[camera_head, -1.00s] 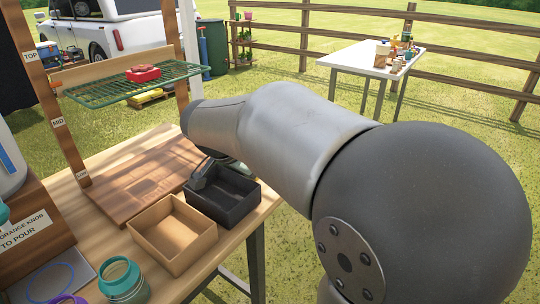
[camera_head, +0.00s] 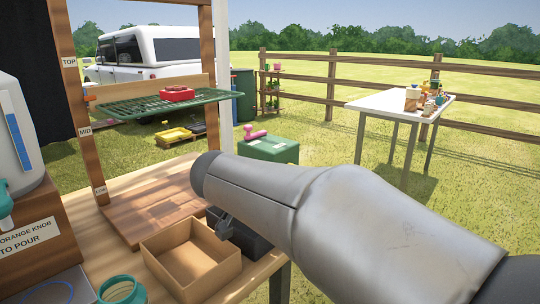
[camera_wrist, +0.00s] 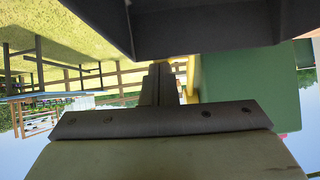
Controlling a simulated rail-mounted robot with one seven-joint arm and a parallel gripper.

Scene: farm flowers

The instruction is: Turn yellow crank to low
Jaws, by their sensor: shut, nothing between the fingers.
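No yellow crank can be made out for certain. A yellow strip (camera_wrist: 189,72) shows just beyond my gripper in the wrist view, but I cannot tell what it belongs to. My gripper (camera_wrist: 160,70) is shut and empty, its fingers together. In the head view my arm hides most of it. The green wire rack (camera_head: 160,101) hangs level on the wooden frame, between the TOP label (camera_head: 69,62) and MID label (camera_head: 84,132). The LOW label (camera_head: 100,190) is near the post's foot. A red object (camera_head: 177,94) rests on the rack.
An open cardboard-coloured box (camera_head: 190,252) stands on the table, with a dark tray (camera_head: 249,240) beside it, partly behind my arm. A green box (camera_head: 268,149) with a pink handle sits beyond. A white table (camera_head: 385,104) stands farther back at right, with open grass around it.

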